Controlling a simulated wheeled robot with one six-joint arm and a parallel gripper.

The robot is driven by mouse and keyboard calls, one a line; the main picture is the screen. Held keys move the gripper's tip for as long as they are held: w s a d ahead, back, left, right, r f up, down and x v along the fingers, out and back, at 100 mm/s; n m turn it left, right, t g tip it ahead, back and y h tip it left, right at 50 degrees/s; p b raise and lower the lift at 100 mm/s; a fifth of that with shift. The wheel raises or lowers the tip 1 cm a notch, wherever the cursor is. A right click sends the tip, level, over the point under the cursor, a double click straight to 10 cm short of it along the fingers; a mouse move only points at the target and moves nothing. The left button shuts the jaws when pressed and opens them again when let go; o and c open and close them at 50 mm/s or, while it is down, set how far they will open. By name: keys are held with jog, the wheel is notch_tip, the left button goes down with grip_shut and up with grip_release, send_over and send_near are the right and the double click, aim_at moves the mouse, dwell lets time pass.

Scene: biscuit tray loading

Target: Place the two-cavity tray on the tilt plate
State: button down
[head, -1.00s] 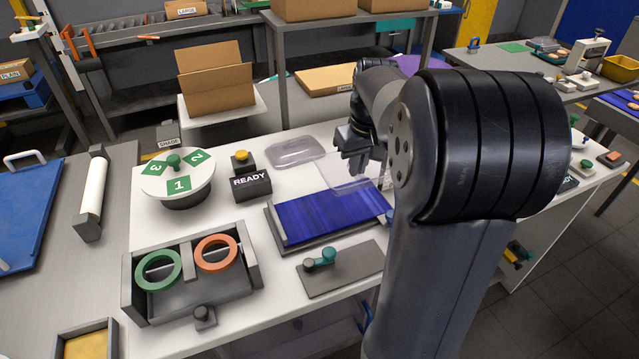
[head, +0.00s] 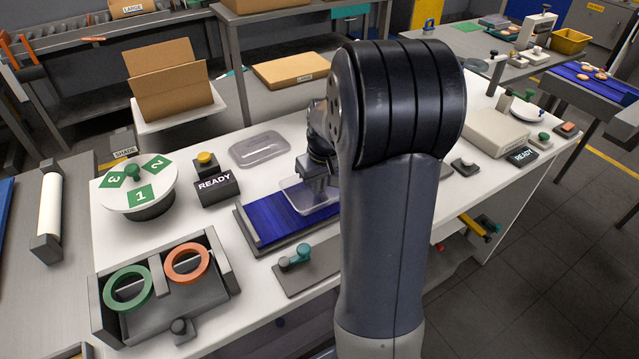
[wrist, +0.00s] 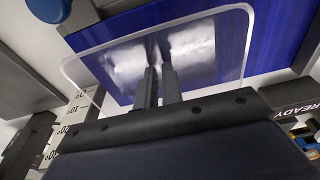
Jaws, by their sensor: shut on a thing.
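My gripper (wrist: 160,85) is shut on a clear plastic tray, seen in the wrist view (wrist: 92,62). Two shiny hollows lie either side of the fingers. In the head view the tray (head: 300,200) is held roughly level over the right back part of a blue belt-like surface (head: 270,222) in a dark frame. I cannot tell how large the gap below it is. A plate with a numbered scale (wrist: 75,115) shows at the left in the wrist view. I cannot tell for sure which part is the tilt plate; my arm hides the bench right of the blue surface.
Another clear tray-like piece (head: 260,149) lies behind. A READY sign (head: 215,184) and numbered turntable (head: 165,187) stand left. A grey plate with a teal-knobbed lever (head: 300,257) and a holder with green and orange rings (head: 165,315) are in front. A beige box (head: 497,132) stands right.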

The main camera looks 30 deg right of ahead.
aim_at(324, 193)
jog(key=shift+f, duration=0.15)
jog(key=c, duration=1.6)
grip_release()
jog(key=shift+o, duration=0.2)
notch_tip(324, 193, up, 12)
jog(key=s, duration=0.1)
jog(key=shift+s, duration=0.4)
